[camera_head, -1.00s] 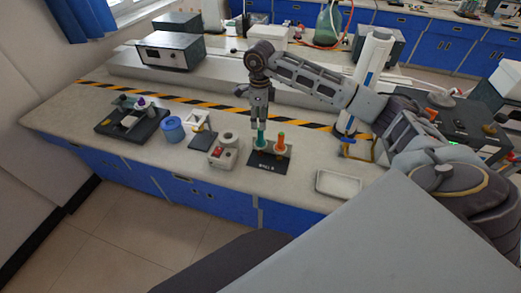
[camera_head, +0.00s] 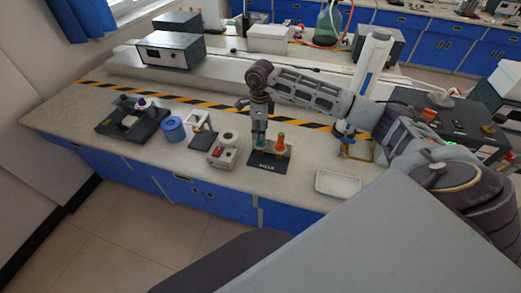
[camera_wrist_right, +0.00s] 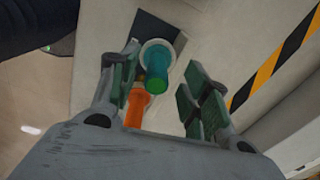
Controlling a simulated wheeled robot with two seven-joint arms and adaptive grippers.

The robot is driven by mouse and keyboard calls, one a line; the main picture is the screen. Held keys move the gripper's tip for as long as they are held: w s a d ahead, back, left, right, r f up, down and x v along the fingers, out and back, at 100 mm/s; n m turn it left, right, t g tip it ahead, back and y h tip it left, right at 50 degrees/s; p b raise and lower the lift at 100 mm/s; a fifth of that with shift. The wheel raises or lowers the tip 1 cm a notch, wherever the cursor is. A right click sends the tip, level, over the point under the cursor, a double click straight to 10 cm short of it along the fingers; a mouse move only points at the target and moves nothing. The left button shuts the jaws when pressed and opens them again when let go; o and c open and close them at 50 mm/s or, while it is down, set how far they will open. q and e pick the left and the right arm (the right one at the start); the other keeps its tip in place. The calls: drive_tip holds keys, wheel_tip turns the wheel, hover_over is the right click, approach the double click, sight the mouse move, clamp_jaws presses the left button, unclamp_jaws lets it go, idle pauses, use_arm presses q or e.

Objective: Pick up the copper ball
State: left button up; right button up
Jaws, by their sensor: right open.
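A black plate (camera_head: 266,164) marked with white lettering stands on the bench and carries a teal-green piece (camera_head: 260,143) and an orange piece (camera_head: 280,141). I cannot make out a separate copper ball. My right gripper (camera_head: 259,137) points down over the teal piece, its fingers open. In the right wrist view the right gripper's fingers (camera_wrist_right: 163,82) are spread on either side of the teal piece (camera_wrist_right: 156,62), which has a pale ring at its base. The orange piece (camera_wrist_right: 135,108) shows nearer the palm, close to the left finger. My left gripper is out of view.
A light box with a red part (camera_head: 222,155) stands just left of the plate. A small stand (camera_head: 203,135), a blue cylinder (camera_head: 173,129) and a dark tray (camera_head: 110,125) stand further left. A white tray (camera_head: 338,184) lies to the right.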

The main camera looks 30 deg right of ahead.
sight(261, 143)
drive_tip(key=shift+s+f+p, duration=0.2)
drive_tip(key=shift+f+p, duration=0.25)
drive_tip(key=shift+f, duration=1.75)
drive_tip(key=c, duration=1)
